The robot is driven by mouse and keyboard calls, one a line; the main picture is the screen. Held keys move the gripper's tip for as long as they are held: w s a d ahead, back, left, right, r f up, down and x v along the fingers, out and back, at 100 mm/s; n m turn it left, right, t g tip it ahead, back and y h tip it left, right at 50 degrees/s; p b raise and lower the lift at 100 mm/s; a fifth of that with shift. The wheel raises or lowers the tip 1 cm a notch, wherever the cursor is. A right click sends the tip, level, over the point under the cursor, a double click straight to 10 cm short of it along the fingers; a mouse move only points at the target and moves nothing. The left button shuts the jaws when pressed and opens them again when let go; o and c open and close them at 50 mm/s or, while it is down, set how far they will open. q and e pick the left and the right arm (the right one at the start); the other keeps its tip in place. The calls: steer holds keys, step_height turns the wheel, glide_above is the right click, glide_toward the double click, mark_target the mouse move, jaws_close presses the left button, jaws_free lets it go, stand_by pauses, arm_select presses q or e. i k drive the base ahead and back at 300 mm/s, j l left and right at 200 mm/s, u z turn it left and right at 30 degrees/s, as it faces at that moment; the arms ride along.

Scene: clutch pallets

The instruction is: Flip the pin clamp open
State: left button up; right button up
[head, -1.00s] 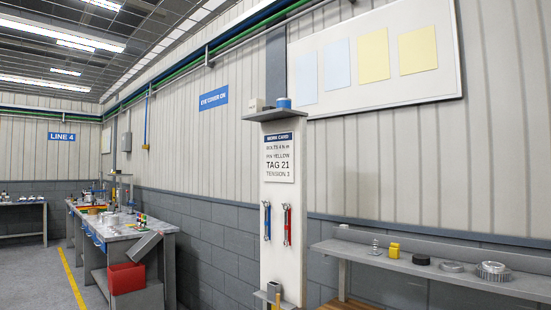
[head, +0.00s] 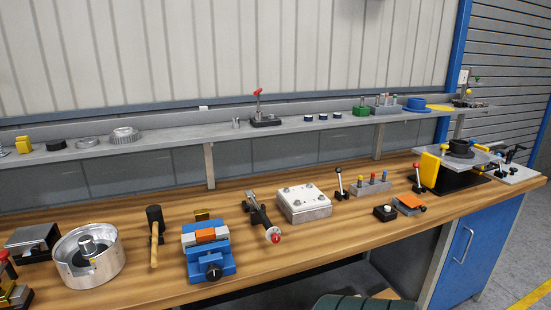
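Several clamp-like devices show, and I cannot tell which is the pin clamp. A toggle clamp with a red knob (head: 262,218) lies low on the wooden bench, its arm pointing toward the front. A small clamp with an upright red-tipped handle (head: 262,112) stands on the shelf. A device with a red knob and brass parts (head: 10,288) is cut off at the left edge. Black clamp-like parts (head: 511,154) sit on a white plate at the bench's far right. Neither of my grippers is in view.
A grey shelf (head: 185,134) runs behind. A dark green padded object (head: 365,302) is at the bottom edge.

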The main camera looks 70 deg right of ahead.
mark_target(339, 170)
steer(key=z, duration=1.5)
